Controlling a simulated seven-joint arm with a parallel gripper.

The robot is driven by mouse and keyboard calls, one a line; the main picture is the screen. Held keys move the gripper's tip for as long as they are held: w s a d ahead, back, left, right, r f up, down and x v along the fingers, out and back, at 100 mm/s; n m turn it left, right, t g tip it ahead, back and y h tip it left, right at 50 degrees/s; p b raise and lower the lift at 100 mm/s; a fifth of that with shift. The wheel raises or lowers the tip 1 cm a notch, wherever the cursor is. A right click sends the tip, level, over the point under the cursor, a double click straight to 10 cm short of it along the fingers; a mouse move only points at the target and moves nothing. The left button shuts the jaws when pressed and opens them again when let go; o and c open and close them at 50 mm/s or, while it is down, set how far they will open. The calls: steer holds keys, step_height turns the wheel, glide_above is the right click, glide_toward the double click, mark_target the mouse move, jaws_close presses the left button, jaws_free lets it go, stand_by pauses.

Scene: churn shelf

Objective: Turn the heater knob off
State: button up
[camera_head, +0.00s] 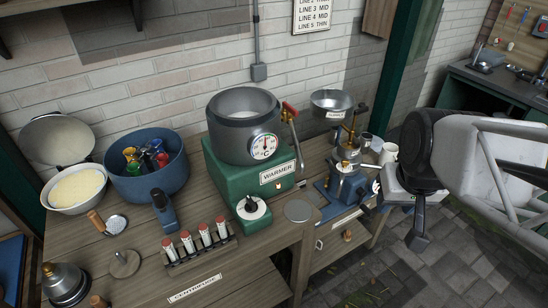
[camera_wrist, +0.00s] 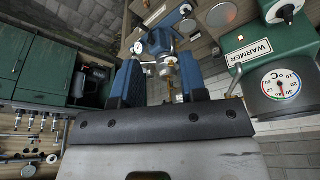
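The heater knob (camera_head: 251,206) is a black grip on a white disc, on the front foot of the green warmer (camera_head: 225,170). How far it is turned is too small to tell. In the wrist view the knob (camera_wrist: 285,12) shows at the top right, outside my fingers. My gripper (camera_wrist: 160,65) is open with nothing held between its blue fingers. In the head view it is at the right, well apart from the knob, and partly hidden by my arm.
A steel pot with a dial (camera_head: 263,147) sits on the warmer. A rack of red-capped tubes (camera_head: 199,245) and a blue tub (camera_head: 150,182) stand to the left.

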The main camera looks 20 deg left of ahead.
steer(key=w+a+f+n+y, duration=0.1)
steer(key=w+a+f+n, duration=0.15)
steer(key=a, duration=0.45)
steer(key=w+a+f+n, duration=0.1)
steer(key=w+a+f, duration=0.1)
steer(key=w+a, duration=0.35)
steer(key=n+y, duration=0.2)
steer(key=n, duration=0.1)
glide_toward(251, 201)
steer(key=shift+x, duration=1)
steer(key=shift+a, duration=0.1)
steer(key=shift+x, duration=3.85)
steer(key=shift+c, duration=0.4)
steer(key=shift+f, duration=0.1)
jaws_close()
